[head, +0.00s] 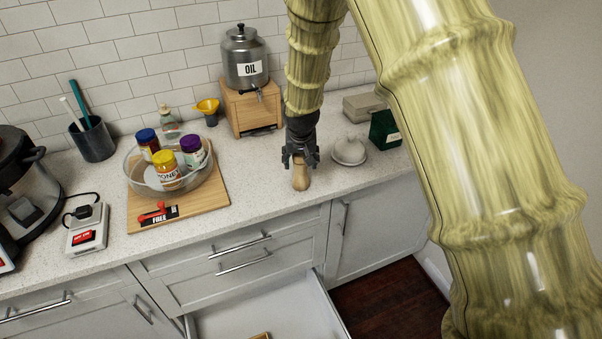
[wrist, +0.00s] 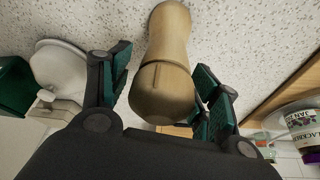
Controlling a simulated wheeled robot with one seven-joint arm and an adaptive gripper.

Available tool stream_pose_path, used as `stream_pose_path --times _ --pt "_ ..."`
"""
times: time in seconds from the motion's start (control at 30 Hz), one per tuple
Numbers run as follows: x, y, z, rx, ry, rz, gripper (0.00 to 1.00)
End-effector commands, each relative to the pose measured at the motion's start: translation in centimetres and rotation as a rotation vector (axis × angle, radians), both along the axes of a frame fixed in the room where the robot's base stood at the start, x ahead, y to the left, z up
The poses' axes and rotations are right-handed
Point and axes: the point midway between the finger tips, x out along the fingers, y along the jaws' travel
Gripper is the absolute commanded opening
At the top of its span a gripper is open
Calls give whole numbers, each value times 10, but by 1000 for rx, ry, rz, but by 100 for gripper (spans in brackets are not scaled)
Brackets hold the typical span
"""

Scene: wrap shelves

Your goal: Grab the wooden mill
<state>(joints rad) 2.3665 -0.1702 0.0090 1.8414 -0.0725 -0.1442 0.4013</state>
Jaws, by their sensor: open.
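The wooden mill (head: 301,180) stands on the speckled counter, a pale brown turned piece. My gripper (head: 300,158) is right above and around its upper part in the head view, hiding much of it. In the wrist view the mill (wrist: 165,70) lies between the two fingers of my gripper (wrist: 162,92), with its rounded end towards the palm. The fingers are open. A gap shows between the left finger and the mill; the right finger is close to it, and I cannot tell whether they touch.
A white lidded dish (head: 349,151) and a green box (head: 385,129) stand just right of the mill. A wooden board (head: 205,205) with a glass bowl of jars is to the left. The oil dispenser (head: 244,60) on its wooden stand (head: 252,108) is behind. An open drawer (head: 240,318) juts out below.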

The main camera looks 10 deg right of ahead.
Motion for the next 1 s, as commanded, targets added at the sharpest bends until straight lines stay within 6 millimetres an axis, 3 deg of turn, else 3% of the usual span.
stream_pose_path --times 0.23,0.57,1.0 --pt "0 0 -1 0 0 0 60" --pt "0 0 0 0 0 0 0" --pt "1 0 6 0 -1 -1 0"
